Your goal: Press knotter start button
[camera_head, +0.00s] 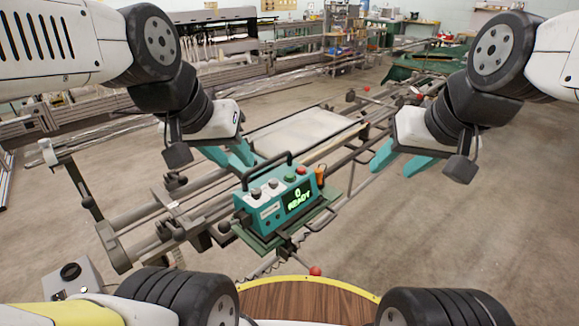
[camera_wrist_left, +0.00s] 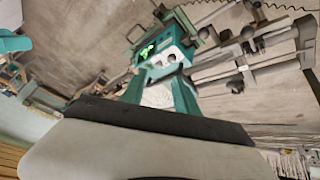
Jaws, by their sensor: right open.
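The teal knotter box (camera_head: 272,208) sits on a bracket on the rail frame, with a black carry handle on top. Its lit screen (camera_head: 298,196) reads READY in green. My left gripper (camera_head: 243,163) is open and empty, just behind and above the box's left end. In the left wrist view the box (camera_wrist_left: 172,55) shows beyond its parted fingers (camera_wrist_left: 158,82). Contact cannot be told. My right gripper (camera_head: 390,168) is open and empty, right of the box.
The long rail frame (camera_head: 150,222) runs diagonally under the box, with a pale panel (camera_head: 303,135) behind it. An orange-handled item (camera_head: 320,175) stands at the box's right end. A wooden round top (camera_head: 305,303) is at the front. Floor to the right is clear.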

